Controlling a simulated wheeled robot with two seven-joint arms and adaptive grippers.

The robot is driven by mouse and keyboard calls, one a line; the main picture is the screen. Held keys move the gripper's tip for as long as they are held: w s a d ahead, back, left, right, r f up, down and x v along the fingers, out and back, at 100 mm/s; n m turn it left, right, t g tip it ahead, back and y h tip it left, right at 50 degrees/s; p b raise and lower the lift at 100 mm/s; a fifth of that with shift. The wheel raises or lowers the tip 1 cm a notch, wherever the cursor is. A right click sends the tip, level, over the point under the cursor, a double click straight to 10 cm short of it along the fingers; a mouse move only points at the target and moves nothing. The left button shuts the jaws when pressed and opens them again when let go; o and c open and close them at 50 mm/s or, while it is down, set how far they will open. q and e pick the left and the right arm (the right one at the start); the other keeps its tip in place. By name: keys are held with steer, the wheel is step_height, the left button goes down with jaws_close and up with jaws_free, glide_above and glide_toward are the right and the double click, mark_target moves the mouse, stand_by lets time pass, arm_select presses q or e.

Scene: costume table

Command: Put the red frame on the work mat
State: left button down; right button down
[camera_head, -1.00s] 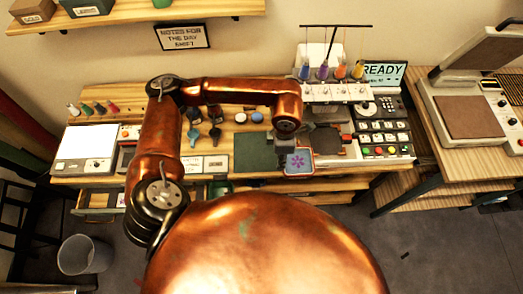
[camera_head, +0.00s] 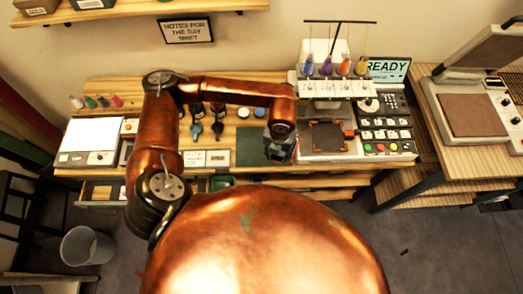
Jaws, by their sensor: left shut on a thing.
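My left gripper (camera_head: 281,148) is shut on the red frame (camera_head: 291,156). The frame now shows only as a narrow, steeply tilted piece at the gripper's tip, and the gripper hides most of it. The dark green work mat (camera_head: 250,172) lies on the table below and left of the gripper. The gripper covers part of the mat's right side in the picture. I cannot tell whether the frame touches the mat. My right gripper is not in view.
A heat press (camera_head: 470,118) stands far right.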

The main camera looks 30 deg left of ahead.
arm_select(q)
steer(key=a, duration=0.1)
steer(key=a+f, duration=0.1)
steer(key=a, duration=0.1)
steer(key=w+a, duration=0.1)
steer(key=shift+a+f, duration=0.15)
steer(key=shift+f, duration=0.25)
steer(key=a+f, duration=0.1)
steer(key=f, duration=0.1)
steer(key=w+a+f, duration=0.1)
steer(key=f, duration=0.1)
steer(key=shift+a+p, duration=0.35)
steer(key=shift+p, duration=0.05)
steer(key=shift+w+a+f, duration=0.2)
steer(key=shift+a+f, duration=0.3)
steer(key=shift+f, duration=0.2)
steer(key=shift+w+a+f, duration=0.1)
steer(key=shift+a+f, duration=0.05)
steer(key=shift+f, duration=1.6)
steer(key=shift+f, duration=0.1)
steer(key=c, duration=1.4)
jaws_free()
step_height(320, 180, up, 12)
steer(key=shift+r, duration=0.15)
